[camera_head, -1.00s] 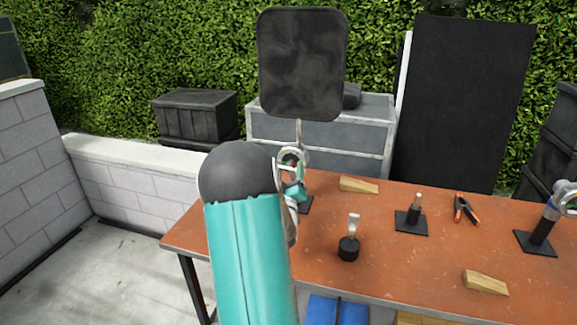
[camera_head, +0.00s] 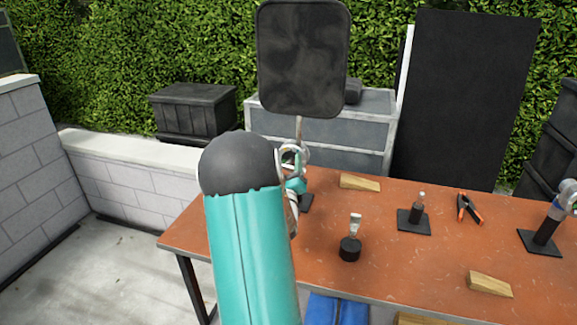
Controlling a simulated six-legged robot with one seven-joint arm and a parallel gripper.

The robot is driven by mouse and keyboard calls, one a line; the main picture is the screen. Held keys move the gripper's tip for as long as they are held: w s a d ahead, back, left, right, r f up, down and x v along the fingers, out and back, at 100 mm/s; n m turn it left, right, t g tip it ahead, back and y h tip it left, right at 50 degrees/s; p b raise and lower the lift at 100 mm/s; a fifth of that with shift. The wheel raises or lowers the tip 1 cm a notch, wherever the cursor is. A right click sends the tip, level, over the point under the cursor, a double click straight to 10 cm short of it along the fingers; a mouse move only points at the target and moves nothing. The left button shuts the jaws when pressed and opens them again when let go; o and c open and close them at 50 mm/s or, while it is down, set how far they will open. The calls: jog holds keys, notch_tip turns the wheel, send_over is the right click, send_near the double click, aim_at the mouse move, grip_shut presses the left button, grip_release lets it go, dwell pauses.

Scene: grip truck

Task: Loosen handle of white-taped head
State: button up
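A grip head (camera_head: 297,157) with a pale metal ring shows at the left end of the orange table, just right of my arm's dark joint. A rod rises from it to a black rectangular flag (camera_head: 302,60). Its black base (camera_head: 307,203) is partly visible on the table. My teal and black arm covers much of the head, and I cannot make out white tape or the handle. My gripper is hidden behind my arm; a small teal part beside the head may belong to it. Another stand with a metal head (camera_head: 562,197) stands at the right edge.
The orange table (camera_head: 390,270) carries wooden wedges (camera_head: 360,184), a small black stand (camera_head: 415,218), a black-based tool (camera_head: 350,243) and an orange-handled clamp (camera_head: 468,208). Grey cabinets (camera_head: 335,145) stand behind. A block wall (camera_head: 125,185) is left, with open floor before it.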

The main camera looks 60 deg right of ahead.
grip_shut()
jog(key=shift+s+d+m+g+h, duration=0.1)
jog(key=shift+m+g+h, duration=0.25)
jog(key=shift+m, duration=0.55)
jog(key=shift+s+m+g+h, duration=0.15)
jog(key=shift+m+g, duration=0.3)
jog(key=shift+m, duration=0.45)
jog(key=shift+m+g, duration=0.4)
jog(key=shift+m, duration=0.5)
jog(key=shift+s+d, duration=0.1)
jog(key=shift+o, duration=0.2)
grip_release()
jog(key=shift+s, duration=0.1)
jog(key=o, duration=0.3)
jog(key=shift+o, duration=0.2)
jog(key=shift+w, duration=0.3)
jog(key=shift+a+f, duration=0.25)
jog(key=shift+a, duration=0.25)
jog(key=v, duration=1.3)
jog(key=shift+s, duration=0.15)
